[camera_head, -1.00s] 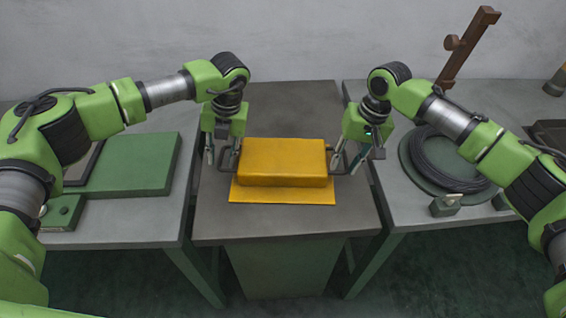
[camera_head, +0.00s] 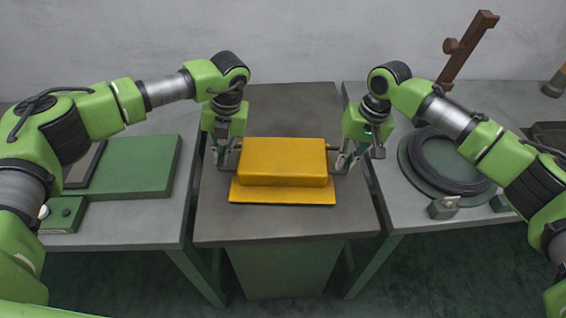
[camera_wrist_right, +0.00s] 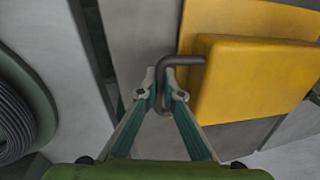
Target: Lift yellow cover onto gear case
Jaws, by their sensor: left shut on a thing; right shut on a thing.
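The yellow cover (camera_head: 282,162) is a box with a dark bent handle at each end. It sits level over a flat yellow sheet or flange (camera_head: 285,197) on the middle table; I cannot tell whether the two are joined. My left gripper (camera_head: 223,157) is shut on the left handle. My right gripper (camera_head: 348,162) is shut on the right handle. In the right wrist view, the right fingers (camera_wrist_right: 161,95) close around the handle (camera_wrist_right: 166,74) beside the cover (camera_wrist_right: 255,82). I cannot pick out a gear case with certainty.
A green flat block (camera_head: 130,165) lies on the left table. A round green base with a dark wire coil (camera_head: 450,160) stands on the right table, near a brown post (camera_head: 468,50). The middle table (camera_head: 285,225) is clear in front of and behind the cover.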

